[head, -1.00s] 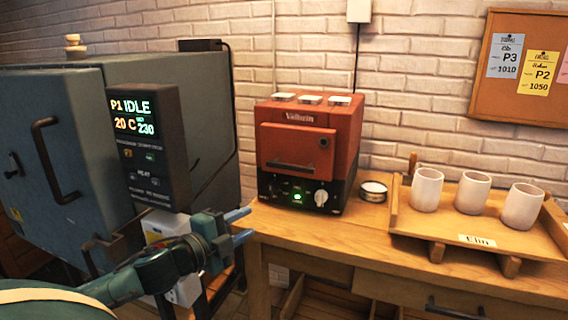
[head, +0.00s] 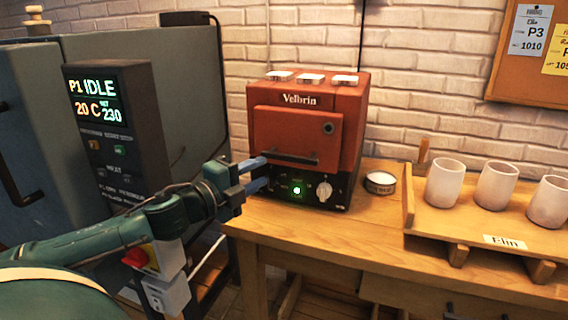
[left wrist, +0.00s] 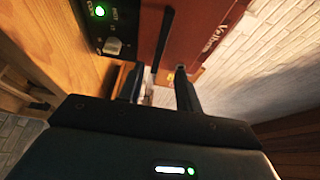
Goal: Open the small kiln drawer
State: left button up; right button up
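The small red kiln (head: 356,110) stands on the wooden table, its lower front black with a green light and a knob. Its front panel (head: 285,130) looks shut and has a dark bar handle (head: 290,158) along its lower part. My left gripper (head: 264,172) is open and empty in front of the kiln's left side, its fingers pointing right. In the left wrist view, the handle (left wrist: 163,42) appears between and beyond the two fingers (left wrist: 158,86); I see no clear contact. My right gripper is in neither view.
A large grey kiln (head: 190,90) with a control display (head: 115,130) stands at left. A small round tin (head: 380,183) sits right of the red kiln. A wooden tray (head: 440,222) with white cups is farther right. Bare table (head: 320,225) lies in front.

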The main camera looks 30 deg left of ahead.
aim_at(286, 159)
pick_arm(q)
jog(key=shift+w+d+r+p, duration=0.1)
jog(key=shift+w+d+p, duration=0.05)
jog(key=shift+w, duration=1.1)
jog(key=shift+w+d+r+p, duration=0.1)
jog(key=shift+w+p, duration=0.05)
jog(key=shift+w, duration=1.05)
jog(key=shift+w+d+f+p, duration=0.1)
jog(key=shift+w+d+p, duration=0.1)
jog(key=shift+w, duration=0.45)
jog(key=shift+w+d+f+p, duration=0.1)
jog(key=shift+w+p, duration=0.05)
jog(key=shift+w, duration=0.55)
jog(key=shift+w+d+p, duration=0.1)
jog(key=shift+w+p, duration=0.1)
jog(key=shift+w, duration=0.45)
jog(key=shift+c, duration=0.5)
grip_shut()
